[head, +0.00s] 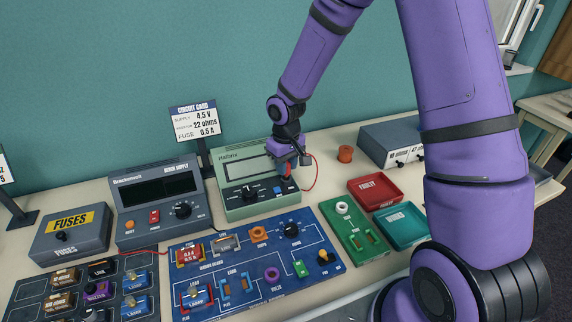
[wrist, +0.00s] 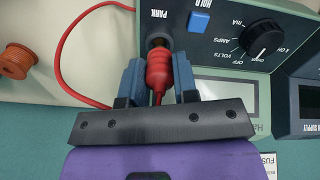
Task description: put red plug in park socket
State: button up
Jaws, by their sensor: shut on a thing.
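The red plug (wrist: 158,72) is between the two blue fingers of my gripper (wrist: 158,84), which is shut on it. In the wrist view its far end meets the dark socket marked PARK (wrist: 157,42) on the green meter; the plug lines up with it, but how deep it sits I cannot tell. A red lead (wrist: 62,62) runs from it in a loop to the left. In the head view my gripper (head: 287,168) is at the right end of the meter (head: 232,172), and the plug (head: 287,170) is mostly hidden by the fingers.
The meter has a blue HOLD button (wrist: 199,21) and a black dial (wrist: 262,38) beside the socket. An orange spool (head: 345,154) stands to the right on the bench. The blue circuit board (head: 215,285) lies in front, with red (head: 376,192) and teal trays (head: 400,228) at right.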

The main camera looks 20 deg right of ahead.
jog(key=shift+f, duration=0.9)
dwell(1.0)
jog(key=o, duration=1.5)
jog(key=shift+r, duration=4)
